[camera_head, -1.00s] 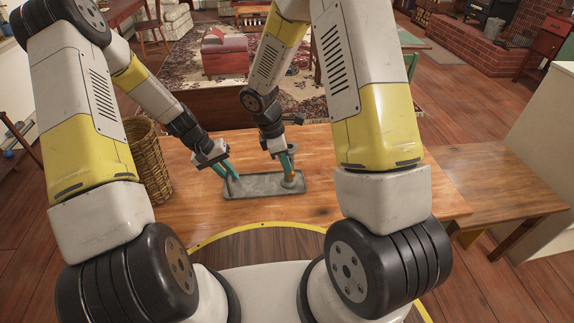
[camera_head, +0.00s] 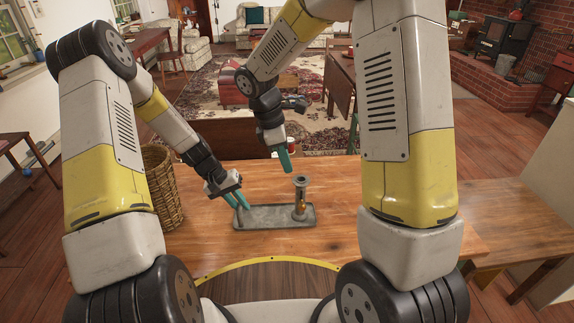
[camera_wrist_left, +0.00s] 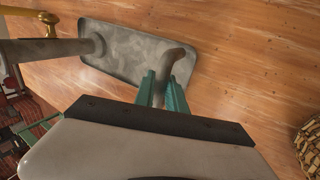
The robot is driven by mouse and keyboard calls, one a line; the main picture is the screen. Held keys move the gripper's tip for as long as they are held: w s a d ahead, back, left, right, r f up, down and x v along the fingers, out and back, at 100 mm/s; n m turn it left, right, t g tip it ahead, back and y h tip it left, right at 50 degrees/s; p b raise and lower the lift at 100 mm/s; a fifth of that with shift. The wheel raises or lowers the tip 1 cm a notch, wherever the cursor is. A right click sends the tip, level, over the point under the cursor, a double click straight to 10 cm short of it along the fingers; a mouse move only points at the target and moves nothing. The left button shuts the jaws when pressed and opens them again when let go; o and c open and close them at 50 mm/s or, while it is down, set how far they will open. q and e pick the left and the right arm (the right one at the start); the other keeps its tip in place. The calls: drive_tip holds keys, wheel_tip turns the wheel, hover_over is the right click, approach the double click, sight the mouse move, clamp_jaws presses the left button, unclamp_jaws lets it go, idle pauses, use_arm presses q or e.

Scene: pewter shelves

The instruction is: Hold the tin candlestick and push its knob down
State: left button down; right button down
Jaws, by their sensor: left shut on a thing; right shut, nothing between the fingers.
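The tin candlestick has a long grey tray base (camera_head: 268,222) on the wooden table, with an upright grey column (camera_head: 300,185) at its right end. A small brass knob (camera_head: 299,204) shows low on the column. My left gripper (camera_head: 241,206) is shut on the curved handle at the tray's left end. In the left wrist view its teal fingers (camera_wrist_left: 163,92) close around the handle (camera_wrist_left: 173,58), and the column (camera_wrist_left: 45,50) points left with the brass knob (camera_wrist_left: 12,25) beside it. My right gripper (camera_head: 286,168) is shut and empty, above and behind the column, apart from it.
A wicker basket (camera_head: 161,190) stands on the left of the table, left of my left gripper. The wooden tabletop (camera_head: 340,190) is clear around the candlestick. A lower wooden surface (camera_head: 520,220) adjoins at the right.

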use_arm(q)
drive_tip(key=c, duration=1.3)
unclamp_jaws()
drive_tip(key=v, duration=1.2)
